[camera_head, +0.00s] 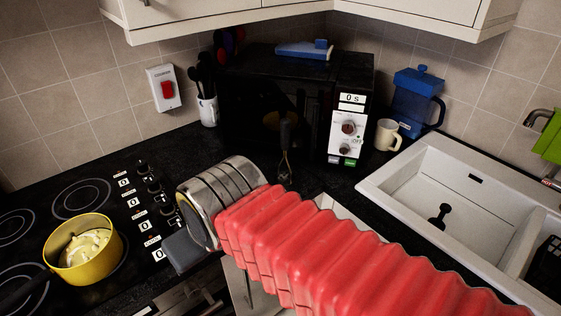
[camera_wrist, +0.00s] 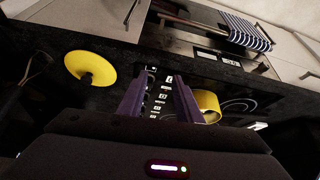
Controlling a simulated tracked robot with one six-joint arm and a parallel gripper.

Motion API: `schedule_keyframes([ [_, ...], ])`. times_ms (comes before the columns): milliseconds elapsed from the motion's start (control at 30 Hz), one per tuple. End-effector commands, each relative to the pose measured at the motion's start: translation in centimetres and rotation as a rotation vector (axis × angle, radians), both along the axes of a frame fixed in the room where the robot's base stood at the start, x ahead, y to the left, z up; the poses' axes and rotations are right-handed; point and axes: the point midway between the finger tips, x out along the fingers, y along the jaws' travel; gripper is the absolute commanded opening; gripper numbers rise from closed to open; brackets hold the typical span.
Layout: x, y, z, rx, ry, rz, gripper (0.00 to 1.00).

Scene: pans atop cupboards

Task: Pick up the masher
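A tool with a dark handle and a looped metal end, which looks like the masher (camera_head: 285,150), shows in the head view, upright in front of the microwave. Its lower end is close to the counter; I cannot tell what supports it. A thin loop at the left edge of the wrist view may be part of it, but this is unclear. My gripper (camera_wrist: 160,82) has two purple fingers spread apart with nothing between them. It points toward the hob controls. In the head view my red-sleeved arm crosses the counter and the fingers are not visible.
A yellow pan (camera_head: 83,250) with pale food stands on the hob (camera_head: 28,195). A yellow disc (camera_wrist: 90,67) lies on the counter. The microwave (camera_head: 300,100), a cream mug (camera_head: 386,134), a blue jug (camera_head: 413,102) and the white sink (camera_head: 400,190) line the back and right.

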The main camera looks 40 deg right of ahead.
Motion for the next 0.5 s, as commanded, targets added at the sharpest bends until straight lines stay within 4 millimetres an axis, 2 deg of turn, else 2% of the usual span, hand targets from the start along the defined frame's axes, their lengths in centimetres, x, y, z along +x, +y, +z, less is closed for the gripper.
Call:
schedule_keyframes([
  [300,0.00,0.00,0.01,0.000,0.000,0.000,0.32],
  [500,0.54,-0.46,0.62,-0.003,0.005,-0.004,0.43],
])
